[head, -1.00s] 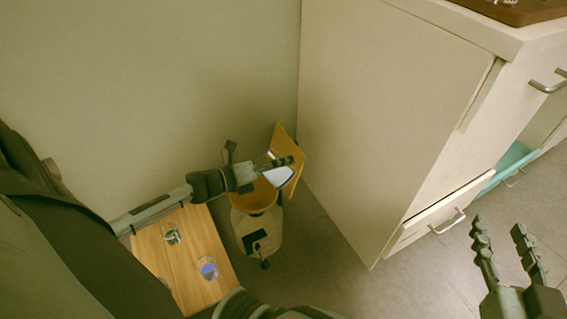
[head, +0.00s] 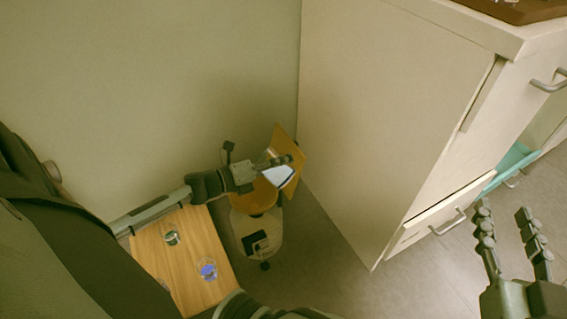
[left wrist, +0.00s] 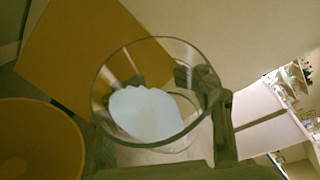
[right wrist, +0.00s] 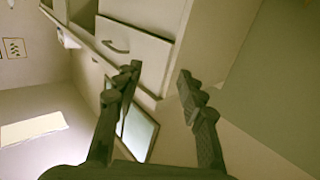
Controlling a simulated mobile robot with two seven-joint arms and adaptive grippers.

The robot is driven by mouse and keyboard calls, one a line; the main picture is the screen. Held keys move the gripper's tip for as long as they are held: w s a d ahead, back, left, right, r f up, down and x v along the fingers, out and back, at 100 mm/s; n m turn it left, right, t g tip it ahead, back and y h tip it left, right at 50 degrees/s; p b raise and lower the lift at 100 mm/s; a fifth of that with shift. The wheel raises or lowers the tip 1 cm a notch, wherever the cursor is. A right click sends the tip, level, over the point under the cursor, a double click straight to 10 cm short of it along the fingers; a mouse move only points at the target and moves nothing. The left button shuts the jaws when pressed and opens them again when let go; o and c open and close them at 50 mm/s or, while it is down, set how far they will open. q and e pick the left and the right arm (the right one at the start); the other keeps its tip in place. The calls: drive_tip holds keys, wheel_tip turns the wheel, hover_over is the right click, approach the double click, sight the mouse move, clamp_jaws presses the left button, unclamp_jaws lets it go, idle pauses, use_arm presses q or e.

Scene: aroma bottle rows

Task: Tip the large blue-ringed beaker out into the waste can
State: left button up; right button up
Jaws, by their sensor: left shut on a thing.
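My left gripper (head: 272,163) is shut on a clear glass beaker (left wrist: 152,110) with pale, whitish-blue content. In the head view the beaker (head: 277,175) is tilted, beside the open lid and above the waste can (head: 260,236). The can has a pale body and a yellow rim; its round orange-yellow opening (left wrist: 40,140) is at the lower left in the left wrist view. The content is still inside the beaker. I cannot make out a blue ring on it. My right gripper (head: 503,210) is open and empty, off to the right.
The can's yellow lid (head: 289,150) stands open beside the white cabinet (head: 390,120). A wooden surface (head: 190,255) at left carries a beaker with dark green content (head: 171,237) and one with blue content (head: 207,269). A drawer (head: 435,222) is slightly open. The wall is close behind.

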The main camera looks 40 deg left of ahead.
use_arm(q)
drive_tip(key=shift+r+n+b, duration=0.35)
drive_tip(key=shift+r+n, duration=0.1)
drive_tip(key=shift+n, duration=0.05)
use_arm(e)
drive_tip(key=r, duration=0.1)
drive_tip(key=a+r+t, duration=0.1)
drive_tip(key=r+y, duration=0.1)
drive_tip(key=shift+s+a+r+t, duration=0.15)
drive_tip(key=shift+s+t, duration=0.1)
drive_tip(key=shift+t, duration=0.05)
use_arm(q)
drive_tip(key=shift+a+t+h, duration=0.1)
drive_tip(key=shift+t+h, duration=0.2)
drive_tip(key=shift+t, duration=0.1)
use_arm(e)
drive_tip(key=shift+f, duration=0.2)
use_arm(q)
drive_tip(key=shift+r+n, duration=0.1)
drive_tip(key=shift+n, duration=0.3)
drive_tip(key=shift+a+r+b, duration=0.1)
drive_tip(key=shift+r+b, duration=0.15)
drive_tip(key=shift+b, duration=0.05)
use_arm(e)
drive_tip(key=shift+f, duration=0.15)
use_arm(q)
drive_tip(key=shift+f, duration=0.2)
use_arm(e)
drive_tip(key=shift+f, duration=0.2)
